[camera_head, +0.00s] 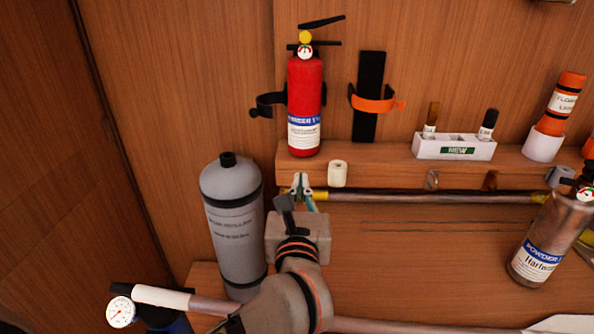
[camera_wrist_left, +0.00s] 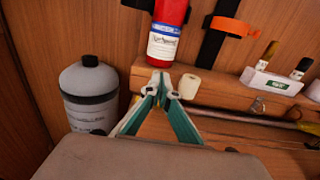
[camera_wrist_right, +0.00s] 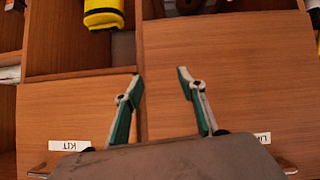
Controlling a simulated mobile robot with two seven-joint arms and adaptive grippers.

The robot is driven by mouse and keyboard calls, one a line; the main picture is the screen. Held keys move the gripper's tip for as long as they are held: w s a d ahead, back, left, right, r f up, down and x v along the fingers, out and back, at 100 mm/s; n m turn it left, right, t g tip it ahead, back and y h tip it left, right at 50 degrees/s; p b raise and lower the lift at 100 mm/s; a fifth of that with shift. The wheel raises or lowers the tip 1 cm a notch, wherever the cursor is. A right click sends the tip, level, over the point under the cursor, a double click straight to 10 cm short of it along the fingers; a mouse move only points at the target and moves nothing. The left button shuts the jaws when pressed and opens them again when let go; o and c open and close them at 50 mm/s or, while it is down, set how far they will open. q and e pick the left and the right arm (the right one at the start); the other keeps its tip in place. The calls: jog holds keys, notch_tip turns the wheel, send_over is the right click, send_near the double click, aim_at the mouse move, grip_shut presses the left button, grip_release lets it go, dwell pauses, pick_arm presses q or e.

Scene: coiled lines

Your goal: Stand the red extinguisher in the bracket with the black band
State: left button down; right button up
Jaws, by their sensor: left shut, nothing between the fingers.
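The red extinguisher (camera_head: 304,95) stands upright on the wooden ledge against the back wall, in front of the bracket with the black band (camera_head: 268,104). The band shows at its left; its body hides most of that bracket. Its lower part also shows in the left wrist view (camera_wrist_left: 167,35). My left gripper (camera_head: 301,180) is shut and empty, just below the extinguisher's base and apart from it; its fingertips also show in the left wrist view (camera_wrist_left: 161,80). My right gripper (camera_wrist_right: 160,78) is open and empty in the right wrist view, over drawer fronts.
A second bracket with an orange band (camera_head: 372,100) is empty at the right. A grey cylinder (camera_head: 234,225) stands left of my left arm.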

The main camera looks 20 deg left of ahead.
aim_at(301, 145)
pick_arm(q)
jog(key=x, duration=1.2)
jog(key=shift+w+a, duration=0.2)
jog(key=shift+w, duration=0.2)
jog(key=shift+w+a+f, duration=0.15)
jog(key=shift+w+a, duration=0.05)
jog(key=shift+w, duration=0.5)
jog(key=shift+a+r, duration=0.1)
jog(key=shift+r, duration=0.15)
